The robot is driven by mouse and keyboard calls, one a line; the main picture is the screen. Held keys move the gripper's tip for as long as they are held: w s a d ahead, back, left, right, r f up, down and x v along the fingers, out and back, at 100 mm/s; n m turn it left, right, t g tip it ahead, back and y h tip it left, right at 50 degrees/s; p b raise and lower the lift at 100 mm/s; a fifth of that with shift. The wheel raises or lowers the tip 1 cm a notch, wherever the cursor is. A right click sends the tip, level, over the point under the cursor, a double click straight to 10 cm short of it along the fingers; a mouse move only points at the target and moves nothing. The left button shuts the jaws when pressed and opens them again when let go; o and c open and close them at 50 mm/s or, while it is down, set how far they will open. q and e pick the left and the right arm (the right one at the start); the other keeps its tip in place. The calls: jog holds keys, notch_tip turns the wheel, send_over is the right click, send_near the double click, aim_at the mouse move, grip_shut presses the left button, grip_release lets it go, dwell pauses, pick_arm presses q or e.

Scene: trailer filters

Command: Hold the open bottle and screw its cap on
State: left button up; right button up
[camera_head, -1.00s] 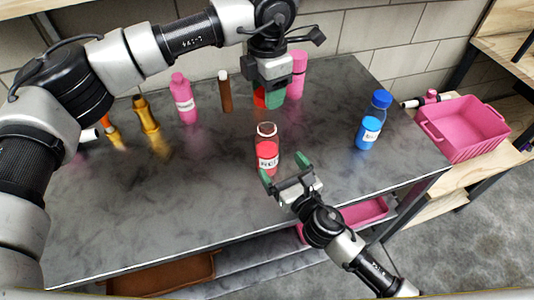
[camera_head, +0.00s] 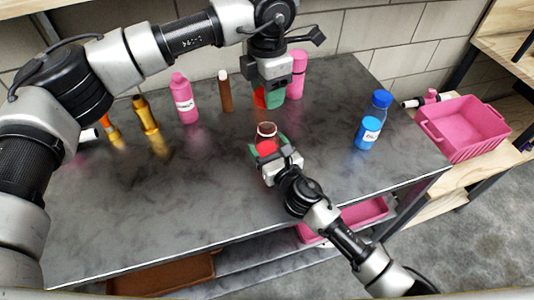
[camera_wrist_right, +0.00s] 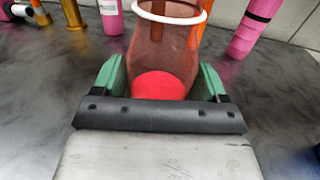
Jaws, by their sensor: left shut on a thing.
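The open bottle (camera_head: 267,130) is clear with red contents and stands upright on the grey table, its ringed mouth uncovered. It also shows in the right wrist view (camera_wrist_right: 165,55), between the green fingers. My right gripper (camera_head: 267,146) is open around the bottle's body, one finger on each side. It also shows in the right wrist view (camera_wrist_right: 162,85). My left gripper (camera_head: 268,97) is shut on the red cap (camera_head: 259,97), behind and above the bottle. The cap is partly hidden by the green fingers.
A blue bottle (camera_head: 370,122) stands at the right. A pink bottle (camera_head: 184,98), a brown bottle (camera_head: 225,92), a gold bottle (camera_head: 145,114) and a tall pink bottle (camera_head: 297,72) stand along the back. A pink crate (camera_head: 463,137) sits off the table's right side. The front table is clear.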

aim_at(267, 123)
jog(key=c, duration=0.9)
pick_arm(q)
jog(key=shift+f, duration=2.5)
pick_arm(e)
jog(key=shift+c, duration=0.2)
pick_arm(q)
jog(key=shift+f, duration=0.15)
jog(key=shift+f, duration=0.7)
jog(key=shift+f, duration=0.6)
